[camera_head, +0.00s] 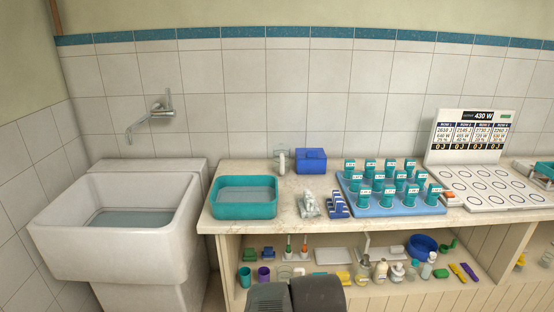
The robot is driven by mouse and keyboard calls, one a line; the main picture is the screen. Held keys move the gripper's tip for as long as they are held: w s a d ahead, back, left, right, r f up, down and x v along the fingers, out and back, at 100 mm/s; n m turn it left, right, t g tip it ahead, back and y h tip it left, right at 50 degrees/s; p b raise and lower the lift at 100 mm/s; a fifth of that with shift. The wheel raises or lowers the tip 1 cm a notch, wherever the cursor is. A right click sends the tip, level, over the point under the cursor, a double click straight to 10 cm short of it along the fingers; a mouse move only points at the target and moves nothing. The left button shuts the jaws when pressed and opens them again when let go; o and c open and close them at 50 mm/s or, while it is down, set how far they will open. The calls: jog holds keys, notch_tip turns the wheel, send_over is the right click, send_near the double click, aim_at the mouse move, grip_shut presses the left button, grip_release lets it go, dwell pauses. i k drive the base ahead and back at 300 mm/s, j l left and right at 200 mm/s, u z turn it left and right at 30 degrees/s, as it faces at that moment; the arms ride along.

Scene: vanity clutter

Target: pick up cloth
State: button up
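No item is plainly recognisable as the cloth. A crumpled grey-white bundle (309,205) lies on the counter right of the teal basin and may be the cloth or a plastic bag. A flat white piece (333,255) on the shelf below could also be a folded cloth or a tray. Two dark blocks at the bottom edge look like the end of my gripper (292,284), in front of the shelf and below the counter. They are cut off by the frame, so its opening and any contents cannot be told.
A teal basin (245,197) with water, a blue box (311,160) and a blue tray (376,211) of teal cups crowd the counter. A white sink (65,233) stands left. The shelf holds several bottles, cups and a blue bowl (421,246).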

aim_at(309, 207)
jog(key=i+l+u, duration=0.25)
jog(key=i+l, duration=0.15)
jog(key=i+l+u, duration=0.3)
jog(key=l, duration=0.2)
jog(key=i, duration=0.05)
